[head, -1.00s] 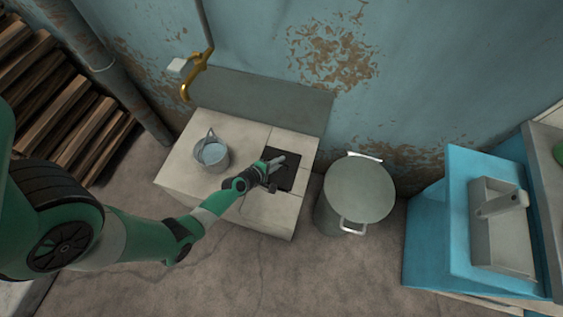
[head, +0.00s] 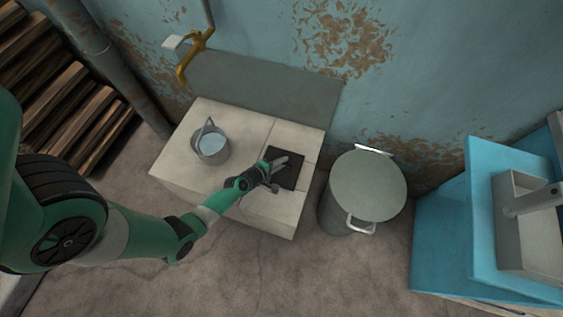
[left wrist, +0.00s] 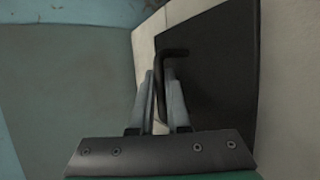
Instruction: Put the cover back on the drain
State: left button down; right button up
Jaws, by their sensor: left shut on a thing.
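The cover (head: 293,172), a dark square plate, shows at the right part of the pale tiled block. In the left wrist view the dark plate (left wrist: 222,62) fills the upper right, and a dark bent handle (left wrist: 174,52) stands up from its left part. My left gripper (head: 279,168) is over the plate's left side; in the left wrist view its two fingers (left wrist: 160,85) are closed around the handle. I see no open drain hole; I cannot tell whether the plate lies flush or slightly raised. My right gripper is not in view.
A metal bucket of water (head: 211,146) stands on the tiled block (head: 178,165), left of my gripper. A brass tap (head: 190,60) is above. A large lidded can (head: 367,188) stands close on the right, with a blue cabinet (head: 440,230) farther right.

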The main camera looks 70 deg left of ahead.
pick_arm(q)
jog(key=shift+f, duration=0.45)
dwell(0.3)
jog(key=c, duration=0.8)
grip_release()
jog(key=shift+w, duration=0.1)
jog(key=shift+f, duration=0.1)
jog(key=p+v, duration=0.4)
jog(key=v, duration=0.7)
jog(key=shift+s+d, duration=0.1)
jog(key=shift+s, duration=0.25)
